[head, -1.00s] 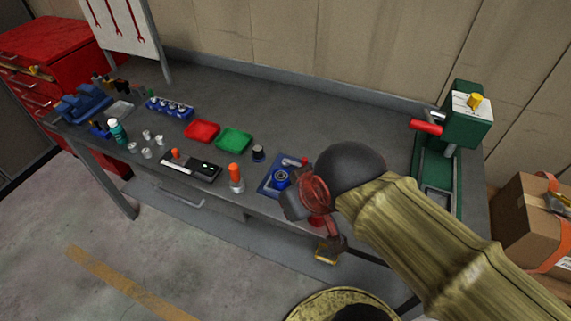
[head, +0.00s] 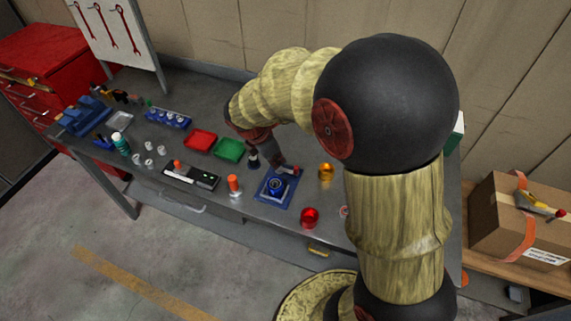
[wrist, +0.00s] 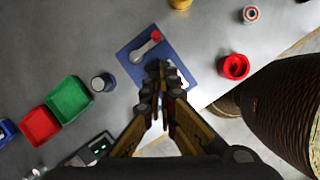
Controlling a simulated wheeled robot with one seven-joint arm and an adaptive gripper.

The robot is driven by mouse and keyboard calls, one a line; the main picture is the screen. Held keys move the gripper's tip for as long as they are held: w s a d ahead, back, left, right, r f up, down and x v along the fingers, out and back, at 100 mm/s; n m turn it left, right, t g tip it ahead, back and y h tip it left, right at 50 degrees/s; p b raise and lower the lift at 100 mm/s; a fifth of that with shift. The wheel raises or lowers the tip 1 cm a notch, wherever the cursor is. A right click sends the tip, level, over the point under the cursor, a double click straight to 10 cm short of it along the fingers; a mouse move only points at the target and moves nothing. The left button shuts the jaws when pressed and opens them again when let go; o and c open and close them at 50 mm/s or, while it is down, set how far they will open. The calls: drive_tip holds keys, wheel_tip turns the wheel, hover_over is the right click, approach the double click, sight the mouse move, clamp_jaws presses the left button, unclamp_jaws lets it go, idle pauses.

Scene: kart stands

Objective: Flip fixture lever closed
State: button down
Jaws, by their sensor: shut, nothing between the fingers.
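The fixture is a flat blue plate (head: 269,202) with a dark blue round part (head: 276,185) on it, near the bench's front edge. Its grey lever with a red knob (head: 296,171) lies towards the plate's far side. In the wrist view the blue plate (wrist: 128,54) is ahead of my gripper, and the lever (wrist: 143,50) shows just beyond and left of the fingertips. My gripper (wrist: 161,66) is shut and empty, over the plate; it hides the round part there. In the head view my gripper is partly hidden by my arm, at the plate's far side. Contact with the lever cannot be told.
A dark knobbed piece (wrist: 102,82), a green tray (wrist: 69,98) and a red tray (wrist: 39,126) stand left of the fixture. A red round button (wrist: 233,67) and a yellow piece (head: 326,172) stand to its right. An orange-topped item (head: 234,184) stands near the front edge.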

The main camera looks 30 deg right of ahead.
drive_tip(key=shift+w+d+f+n, duration=0.25)
drive_tip(key=shift+w+f+n, duration=0.3)
drive_tip(key=shift+f+n, duration=0.2)
drive_tip(key=b+x, duration=0.2)
drive_tip(key=x, duration=0.8)
drive_tip(key=shift+s+d+r, duration=0.1)
drive_tip(key=shift+s, duration=0.05)
